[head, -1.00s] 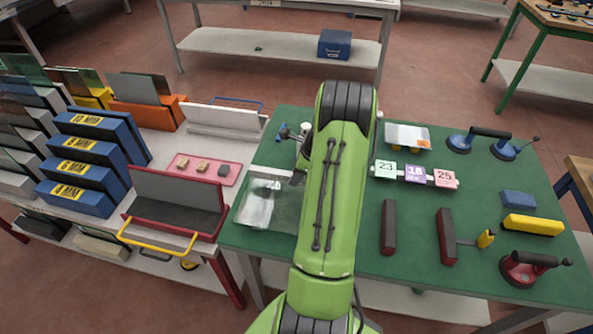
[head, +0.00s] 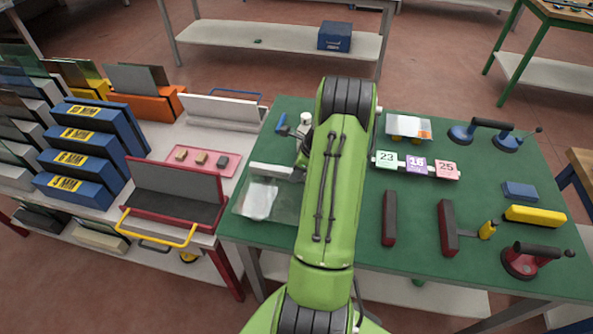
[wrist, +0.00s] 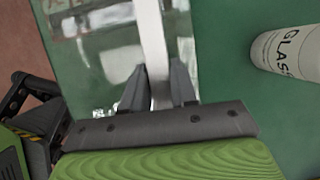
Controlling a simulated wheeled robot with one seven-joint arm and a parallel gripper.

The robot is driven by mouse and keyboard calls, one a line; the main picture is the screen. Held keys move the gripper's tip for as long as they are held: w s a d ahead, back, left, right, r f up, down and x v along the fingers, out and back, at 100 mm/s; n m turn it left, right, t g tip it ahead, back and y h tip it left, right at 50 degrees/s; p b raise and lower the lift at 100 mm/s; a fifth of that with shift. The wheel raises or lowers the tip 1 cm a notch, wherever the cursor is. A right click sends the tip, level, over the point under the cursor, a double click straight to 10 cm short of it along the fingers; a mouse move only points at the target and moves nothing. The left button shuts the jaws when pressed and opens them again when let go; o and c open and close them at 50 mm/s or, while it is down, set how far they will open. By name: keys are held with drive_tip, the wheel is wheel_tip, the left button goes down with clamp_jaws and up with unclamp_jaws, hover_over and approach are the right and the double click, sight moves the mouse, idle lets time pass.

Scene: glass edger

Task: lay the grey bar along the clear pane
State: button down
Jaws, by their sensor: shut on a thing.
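The grey bar (wrist: 153,42) looks pale and runs away from my gripper (wrist: 158,88), held between its two fingers. In the head view the bar (head: 273,170) lies across the far part of the clear pane (head: 288,212). In the wrist view the pane (wrist: 100,62) shows beneath the bar on both sides, with the bar near and roughly along its right edge. I cannot tell whether the bar touches the pane. My gripper is mostly hidden behind my green arm in the head view.
A white bottle lettered GLASS (wrist: 290,50) stands close right of the pane in the wrist view. Number cards (head: 417,165), dark red-edged blocks (head: 389,218) and suction lifters (head: 535,261) occupy the green table (head: 350,278). A red rack (head: 170,208) stands left of it.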

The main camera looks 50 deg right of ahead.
drive_tip(key=shift+f, duration=0.25)
drive_tip(key=c, duration=0.8)
unclamp_jaws()
drive_tip(key=p+v, duration=0.3)
drive_tip(key=v, duration=1.2)
drive_tip(key=shift+s+r, duration=0.25)
drive_tip(key=shift+r, duration=0.1)
